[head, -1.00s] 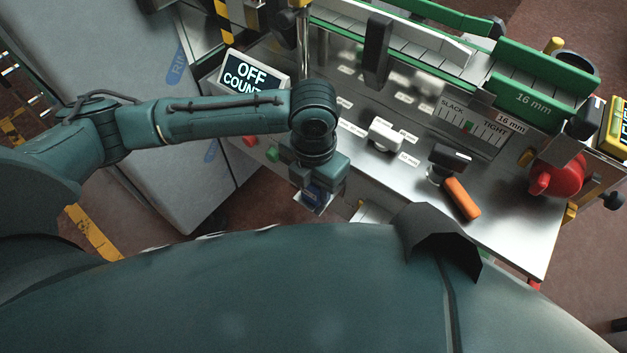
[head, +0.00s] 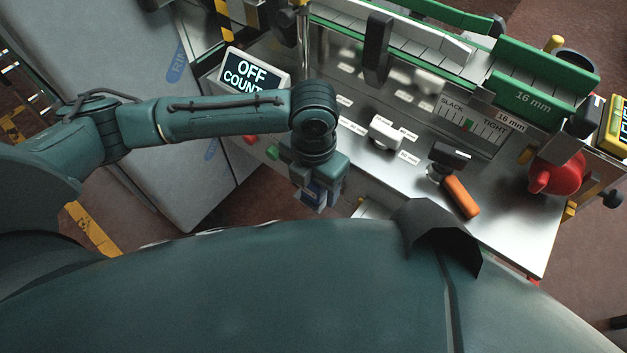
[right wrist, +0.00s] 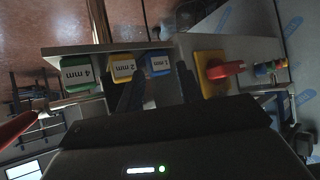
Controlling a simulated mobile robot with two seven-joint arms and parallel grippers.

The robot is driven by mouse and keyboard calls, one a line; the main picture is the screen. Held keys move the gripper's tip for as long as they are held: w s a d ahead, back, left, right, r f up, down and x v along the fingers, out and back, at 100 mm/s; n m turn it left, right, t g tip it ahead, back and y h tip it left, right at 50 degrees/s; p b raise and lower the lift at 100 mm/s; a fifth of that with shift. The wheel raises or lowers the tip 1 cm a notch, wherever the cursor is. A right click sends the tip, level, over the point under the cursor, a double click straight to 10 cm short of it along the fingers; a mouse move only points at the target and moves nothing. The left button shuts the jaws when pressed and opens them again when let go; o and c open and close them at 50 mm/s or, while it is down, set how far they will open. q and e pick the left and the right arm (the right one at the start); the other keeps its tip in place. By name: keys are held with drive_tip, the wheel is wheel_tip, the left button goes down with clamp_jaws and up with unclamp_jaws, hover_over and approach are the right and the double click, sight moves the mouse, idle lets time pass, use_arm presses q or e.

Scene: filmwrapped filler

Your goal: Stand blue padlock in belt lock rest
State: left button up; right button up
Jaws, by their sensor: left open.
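My left gripper (head: 318,200) points down at the near left edge of the machine's metal panel and is open. I cannot pick out the belt lock rest in either view. My right gripper (right wrist: 158,88) shows in the right wrist view with its two dark fingers apart and nothing held between them.
The steel panel carries a white switch (head: 385,133), an orange handle (head: 461,197) and a red knob (head: 556,174). An "OFF COUNT" display (head: 254,73) stands at the left.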

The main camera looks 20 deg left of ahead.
use_arm(q)
wheel_tip(320, 180, up, 13)
idle(0.6)
drive_tip(key=shift+r, duration=0.1)
